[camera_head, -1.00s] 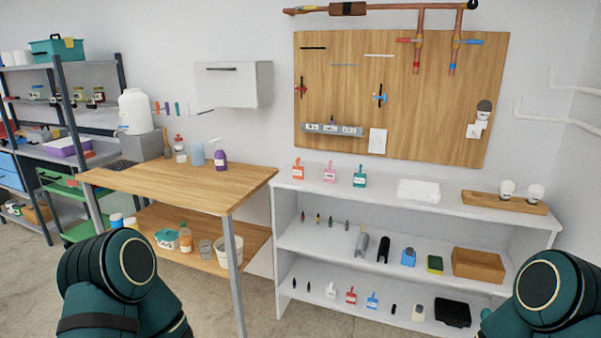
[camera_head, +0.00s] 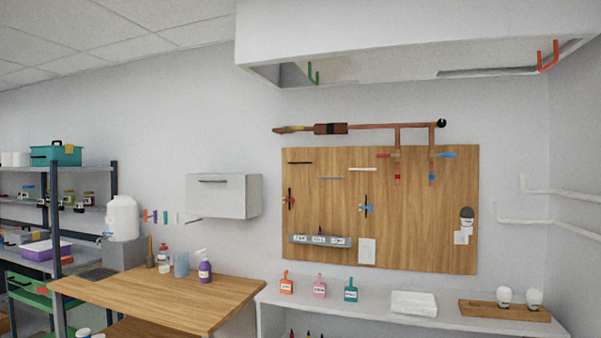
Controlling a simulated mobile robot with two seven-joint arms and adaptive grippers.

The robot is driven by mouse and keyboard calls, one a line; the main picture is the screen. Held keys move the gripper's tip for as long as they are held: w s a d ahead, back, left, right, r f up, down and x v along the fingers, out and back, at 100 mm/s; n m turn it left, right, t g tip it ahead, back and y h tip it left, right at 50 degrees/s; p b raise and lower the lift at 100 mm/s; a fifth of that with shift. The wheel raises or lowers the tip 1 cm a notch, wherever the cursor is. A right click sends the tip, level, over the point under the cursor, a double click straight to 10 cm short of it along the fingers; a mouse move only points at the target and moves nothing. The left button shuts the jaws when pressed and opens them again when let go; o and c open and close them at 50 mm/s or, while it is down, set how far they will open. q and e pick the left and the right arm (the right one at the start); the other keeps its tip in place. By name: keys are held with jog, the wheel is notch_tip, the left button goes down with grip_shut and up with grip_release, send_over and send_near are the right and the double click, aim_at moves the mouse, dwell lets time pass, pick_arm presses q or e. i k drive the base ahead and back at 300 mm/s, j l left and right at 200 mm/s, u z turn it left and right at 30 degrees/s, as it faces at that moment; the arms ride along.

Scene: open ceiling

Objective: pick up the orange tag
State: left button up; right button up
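An orange tag (camera_head: 287,283) with a white label stands upright at the left end of the top of the white shelf unit. A pink tag (camera_head: 319,287) and a teal tag (camera_head: 351,290) stand to its right in a row, apart from each other. Nothing touches the orange tag. Neither of my grippers shows in this view, so I cannot see whether they are open or shut.
A wooden table (camera_head: 160,300) with a purple spray bottle (camera_head: 204,268) stands left of the white shelf unit (camera_head: 450,325). A white tray (camera_head: 413,303) and a wooden board (camera_head: 503,311) with two white objects occupy the top's right side. A pegboard (camera_head: 420,210) hangs above.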

aim_at(285, 284)
jog(key=i+l+z, duration=0.1)
jog(key=i, duration=0.5)
jog(key=i+l+z, duration=0.1)
jog(key=i, duration=0.55)
